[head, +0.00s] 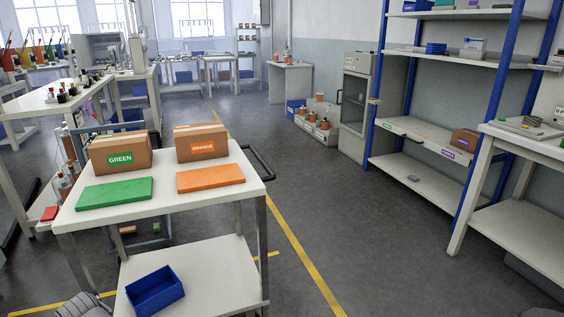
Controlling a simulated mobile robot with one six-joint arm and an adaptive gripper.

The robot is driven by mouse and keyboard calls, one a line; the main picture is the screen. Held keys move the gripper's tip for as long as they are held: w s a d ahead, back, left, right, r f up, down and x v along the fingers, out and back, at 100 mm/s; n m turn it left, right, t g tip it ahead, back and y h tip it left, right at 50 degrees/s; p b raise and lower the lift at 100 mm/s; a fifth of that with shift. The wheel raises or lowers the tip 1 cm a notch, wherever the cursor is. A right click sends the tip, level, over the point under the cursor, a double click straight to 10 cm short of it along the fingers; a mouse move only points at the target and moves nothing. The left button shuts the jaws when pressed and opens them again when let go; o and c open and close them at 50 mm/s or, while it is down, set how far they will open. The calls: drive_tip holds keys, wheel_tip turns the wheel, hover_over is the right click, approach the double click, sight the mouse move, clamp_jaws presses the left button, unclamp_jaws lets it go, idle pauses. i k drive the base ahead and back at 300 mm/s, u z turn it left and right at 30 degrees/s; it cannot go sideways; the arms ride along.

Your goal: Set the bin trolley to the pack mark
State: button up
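A white two-level table or trolley (190,217) stands in front of me at the left; I cannot tell for sure that it is the bin trolley. On its top are cardboard boxes labelled GREEN (121,148) and ORANGE (201,142), with a green slab (115,193) and an orange slab (210,177) before them. An open blue bin (155,290) sits on its lower shelf. A black handle (263,163) shows at its right end. No pack mark can be read; yellow floor lines (290,232) run beside and under it.
A blue-posted shelf rack (376,100) and a white bench (525,150) stand at the right. A long white bench (60,97) with bottles is at the left. Grey floor (360,235) between the table and the rack is clear.

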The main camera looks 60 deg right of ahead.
sight(220, 277)
drive_tip(key=z, duration=0.1)
drive_tip(key=k, duration=0.8)
drive_tip(key=z, duration=1.7)
drive_tip(key=i, duration=1)
drive_tip(key=z, duration=0.05)
